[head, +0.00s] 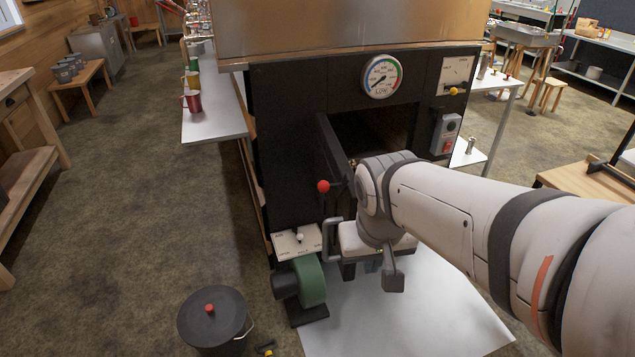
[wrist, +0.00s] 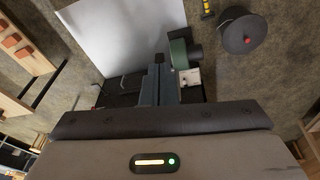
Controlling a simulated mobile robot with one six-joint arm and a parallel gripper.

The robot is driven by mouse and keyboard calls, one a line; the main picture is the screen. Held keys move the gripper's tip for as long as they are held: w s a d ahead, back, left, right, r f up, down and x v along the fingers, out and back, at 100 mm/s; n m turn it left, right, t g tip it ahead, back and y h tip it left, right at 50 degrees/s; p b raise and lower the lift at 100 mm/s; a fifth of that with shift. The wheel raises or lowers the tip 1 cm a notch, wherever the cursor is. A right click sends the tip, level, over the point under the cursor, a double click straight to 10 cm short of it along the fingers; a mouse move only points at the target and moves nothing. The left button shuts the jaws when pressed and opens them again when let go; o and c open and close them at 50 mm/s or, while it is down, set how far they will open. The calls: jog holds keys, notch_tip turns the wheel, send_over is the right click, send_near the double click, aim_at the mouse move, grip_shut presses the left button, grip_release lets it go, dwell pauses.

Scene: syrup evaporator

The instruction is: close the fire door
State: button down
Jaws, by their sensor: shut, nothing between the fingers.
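The fire door (head: 334,155) is a dark panel on the black front of the evaporator. It stands open, swung outward at the left of the dark firebox opening (head: 378,130). Its handle ends in a red ball knob (head: 323,186). My gripper (head: 372,266) points down in front of the evaporator, to the right of and below the knob, apart from it. In the wrist view its fingers (wrist: 160,72) are together and empty. My wrist hides part of the door's lower right and the opening's lower part.
A green blower (head: 309,281) stands below the door at the left, with a small switch panel (head: 297,241) above it. A lidded black bucket (head: 212,318) is on the floor at front left. A pale sheet (head: 400,320) covers the floor in front. Floor farther left is clear.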

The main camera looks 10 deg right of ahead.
jog(key=w+a+f+t+h+b, duration=0.15)
jog(key=w+a+f+b, duration=0.25)
jog(key=w+f+b, duration=0.6)
jog(key=w+a+f+t+h+b, duration=0.1)
jog(key=w+a+f+h+b, duration=0.35)
jog(key=w, duration=0.95)
jog(key=w+d+f+y+b, duration=0.1)
jog(key=w+d+f+b, duration=0.1)
jog(key=d+f, duration=0.6)
jog(key=shift+w+d+f, duration=0.3)
jog(key=shift+w+f, duration=0.4)
jog(key=shift+w, duration=0.15)
